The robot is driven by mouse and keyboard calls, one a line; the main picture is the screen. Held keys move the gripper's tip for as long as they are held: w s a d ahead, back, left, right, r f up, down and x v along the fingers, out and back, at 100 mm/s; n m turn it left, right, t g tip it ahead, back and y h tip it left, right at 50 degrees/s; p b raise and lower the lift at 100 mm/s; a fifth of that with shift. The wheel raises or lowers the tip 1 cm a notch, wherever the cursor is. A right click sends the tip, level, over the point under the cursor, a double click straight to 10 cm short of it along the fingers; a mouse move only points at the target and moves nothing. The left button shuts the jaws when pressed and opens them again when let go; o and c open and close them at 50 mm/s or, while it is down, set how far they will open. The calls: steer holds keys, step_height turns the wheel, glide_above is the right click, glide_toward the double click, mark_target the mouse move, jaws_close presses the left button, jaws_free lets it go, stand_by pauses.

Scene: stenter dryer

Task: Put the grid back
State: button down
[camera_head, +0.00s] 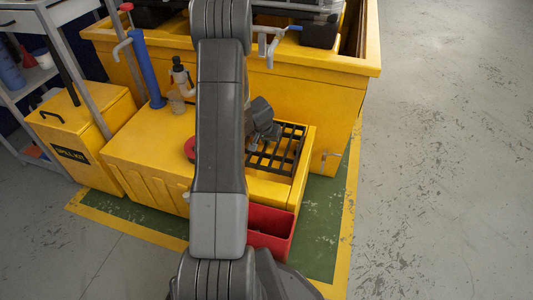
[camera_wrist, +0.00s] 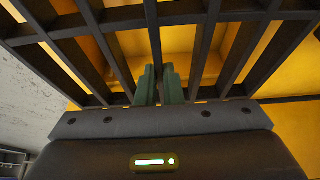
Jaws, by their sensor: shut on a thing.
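The grid (camera_head: 284,149) is a dark frame of parallel bars at the right end of the low yellow box (camera_head: 150,150). It looks roughly level over that end; I cannot tell whether it rests fully in its place. My gripper (camera_head: 262,136) is at the grid's upper left part, partly hidden by my arm. In the wrist view the grid (camera_wrist: 154,40) fills the upper part, with yellow walls behind its bars. There the green fingers of my gripper (camera_wrist: 160,80) are closed together on one of its bars.
A red bin (camera_head: 270,230) stands in front of the box. A blue cylinder (camera_head: 146,68) and a small bottle (camera_head: 180,78) stand behind and on the box. A large yellow tank (camera_head: 335,100) is behind. Grey floor (camera_head: 450,170) at right is clear.

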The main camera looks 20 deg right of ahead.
steer(key=shift+f+b, duration=1.6)
steer(key=shift+f, duration=0.55)
steer(key=shift+f+b, duration=0.45)
steer(key=shift+b, duration=0.1)
steer(key=shift+f, duration=0.15)
steer(key=c, duration=1.6)
jaws_free()
steer(key=shift+o, duration=0.2)
